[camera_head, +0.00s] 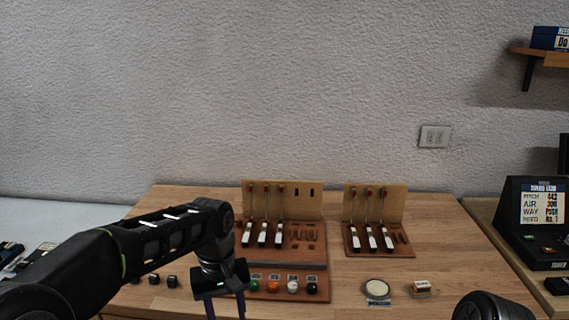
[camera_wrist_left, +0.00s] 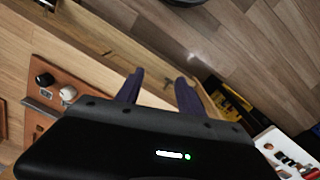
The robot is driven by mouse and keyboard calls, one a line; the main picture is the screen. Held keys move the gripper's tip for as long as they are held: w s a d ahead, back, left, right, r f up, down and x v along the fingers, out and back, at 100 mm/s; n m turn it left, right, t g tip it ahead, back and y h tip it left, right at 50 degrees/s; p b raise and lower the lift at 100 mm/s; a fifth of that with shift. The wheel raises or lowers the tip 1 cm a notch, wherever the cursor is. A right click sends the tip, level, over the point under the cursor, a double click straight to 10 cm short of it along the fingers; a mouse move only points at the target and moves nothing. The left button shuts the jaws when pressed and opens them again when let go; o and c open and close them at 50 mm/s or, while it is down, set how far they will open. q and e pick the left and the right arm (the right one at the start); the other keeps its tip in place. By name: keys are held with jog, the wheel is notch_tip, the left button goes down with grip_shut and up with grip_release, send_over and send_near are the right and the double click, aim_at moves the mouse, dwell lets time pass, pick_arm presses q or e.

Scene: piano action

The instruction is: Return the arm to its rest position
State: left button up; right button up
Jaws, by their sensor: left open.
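My left arm (camera_head: 150,242) comes in from the left and bends down at the wrist near the front of the wooden table. My left gripper (camera_head: 226,306) points downward in front of the larger piano action board, covering part of its base. In the left wrist view its two purple fingers (camera_wrist_left: 160,90) stand apart with nothing between them. They are over the table's front edge, with the floor beyond. My right gripper is not in view; a dark rounded part, likely of my right arm, shows at the bottom right of the head view.
The larger board (camera_head: 315,208) has several white-tipped levers and coloured knobs (camera_head: 292,286). A smaller lever board (camera_head: 395,205) stands to its right. A round cream disc (camera_head: 377,288) and a small block (camera_head: 422,287) lie near the front. A dark sign stand (camera_head: 540,235) is at far right.

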pick_arm(q)
jog(key=s+d+f+m+h, duration=0.15)
jog(key=s+f, duration=0.25)
jog(key=f, duration=0.8)
jog(key=s+d+f+h, duration=0.15)
jog(key=s+f, duration=0.25)
jog(key=f, duration=0.8)
jog(key=s+d+f, duration=0.1)
jog(key=s+f, duration=0.4)
jog(key=s, duration=0.3)
jog(key=s+d+f+t, duration=0.1)
jog(key=s+f, duration=0.5)
jog(key=s, duration=0.2)
jog(key=shift+s+h, duration=0.25)
jog(key=shift+h, duration=0.15)
